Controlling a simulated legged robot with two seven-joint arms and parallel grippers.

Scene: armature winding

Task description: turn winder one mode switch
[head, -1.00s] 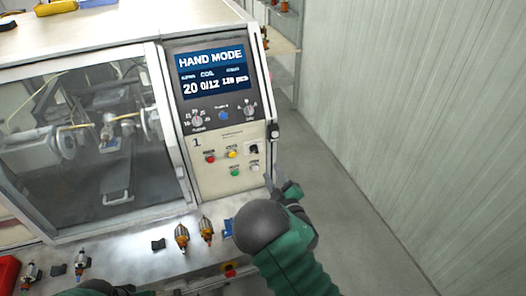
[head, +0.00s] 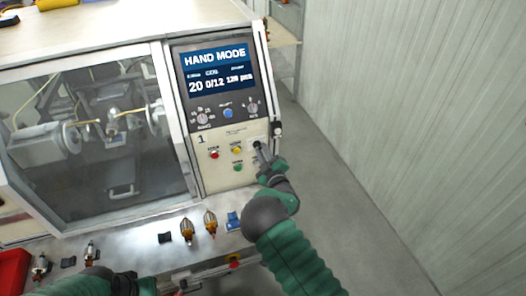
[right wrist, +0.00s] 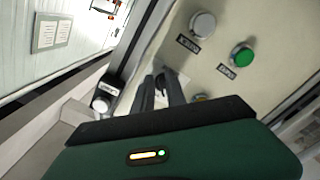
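Winder one's control panel (head: 227,178) faces me, marked 1, and its screen (head: 215,70) reads HAND MODE. The mode switch (head: 257,145) is at the right of the lower panel, mostly covered by my right gripper (head: 261,150). In the right wrist view, the two dark fingers of my right gripper (right wrist: 161,78) point at the panel, a narrow gap between them, tips at the switch's place. Whether they grip the switch is hidden. My left arm shows at the bottom left of the head view; its fingers are not clear.
Red (head: 214,154), yellow (head: 236,150) and green (head: 238,167) buttons sit close left of the switch. Armatures (head: 186,228) stand on the front ledge. A red bin (head: 14,270) is at left. Floor at right is clear.

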